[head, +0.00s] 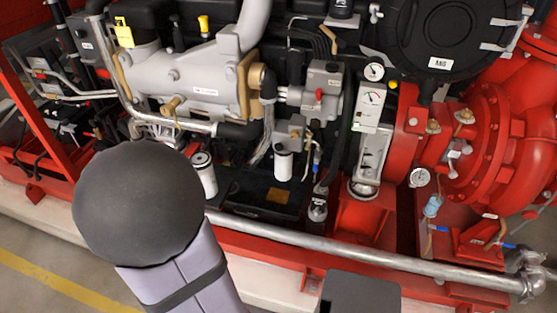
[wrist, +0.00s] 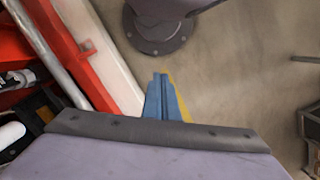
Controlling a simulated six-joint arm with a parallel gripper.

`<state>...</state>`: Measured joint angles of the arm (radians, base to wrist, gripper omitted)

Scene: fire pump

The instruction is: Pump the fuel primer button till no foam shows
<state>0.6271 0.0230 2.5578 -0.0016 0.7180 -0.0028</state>
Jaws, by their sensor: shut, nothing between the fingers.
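My gripper (wrist: 161,78) shows in the wrist view as two blue fingers pressed together, with nothing between them. It is over the bare floor, beside the pump's pale base edge, and apart from the engine. In the head view I cannot make out the fingers; my dark round joint and lilac arm link cover the lower left. I cannot pick out the fuel primer button for sure, and I see no foam. Two white filter canisters, a left one (head: 204,174) and a right one (head: 283,163), hang low on the engine (head: 190,85).
A silver pipe (head: 370,257) runs along the front of the red frame. Gauges (head: 373,97) and a red pump housing (head: 490,150) stand to the right. In the wrist view, red frame (wrist: 83,50) and pale plinth (wrist: 98,50) lie left; open floor (wrist: 235,85) lies right.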

